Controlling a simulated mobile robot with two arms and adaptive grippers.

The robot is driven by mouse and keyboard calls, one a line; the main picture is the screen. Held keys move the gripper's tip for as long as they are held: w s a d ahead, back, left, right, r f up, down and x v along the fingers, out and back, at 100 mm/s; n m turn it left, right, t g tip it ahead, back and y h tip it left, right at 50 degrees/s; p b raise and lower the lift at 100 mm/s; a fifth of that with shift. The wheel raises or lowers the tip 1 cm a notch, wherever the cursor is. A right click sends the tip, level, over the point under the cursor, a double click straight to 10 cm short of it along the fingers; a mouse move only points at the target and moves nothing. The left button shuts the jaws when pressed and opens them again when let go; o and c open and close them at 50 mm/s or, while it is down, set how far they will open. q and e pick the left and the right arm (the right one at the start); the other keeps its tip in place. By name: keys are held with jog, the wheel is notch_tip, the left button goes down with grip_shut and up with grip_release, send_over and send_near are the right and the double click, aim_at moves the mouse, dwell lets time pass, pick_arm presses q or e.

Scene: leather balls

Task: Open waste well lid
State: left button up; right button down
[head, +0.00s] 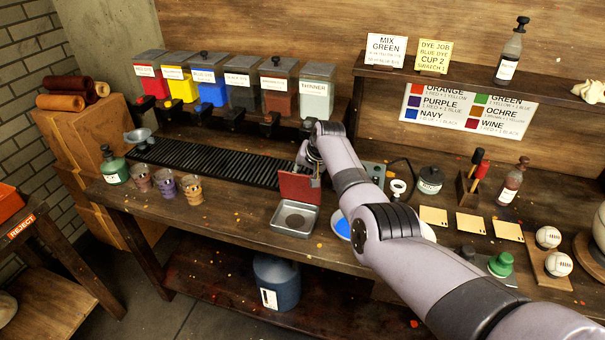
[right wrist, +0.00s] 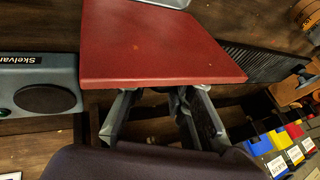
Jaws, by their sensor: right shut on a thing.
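The waste well (head: 295,219) is a small grey metal basin on the bench front, with its inside showing. Its red lid (head: 299,187) stands roughly upright at the back edge of the basin. My right gripper (head: 312,168) is behind the lid and shut on it. In the right wrist view the lid (right wrist: 155,45) fills the top middle, and the gripper's fingers (right wrist: 160,98) meet its near edge. The exact grip point is hidden under the lid. My left gripper is in neither view.
Paint dispensers (head: 211,88) line the bench back, above a black slotted grate (head: 205,160). Small cups (head: 165,183) stand to the left. A grey device (right wrist: 40,85) sits beside the lid in the right wrist view. My right arm crosses the bench, partly covering a blue-and-white dish (head: 341,226).

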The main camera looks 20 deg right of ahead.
jog(key=shift+w+d, duration=0.2)
dwell(0.4)
jog(key=c, duration=1.4)
grip_release()
jog(key=shift+f, duration=0.15)
jog(key=shift+s, duration=0.1)
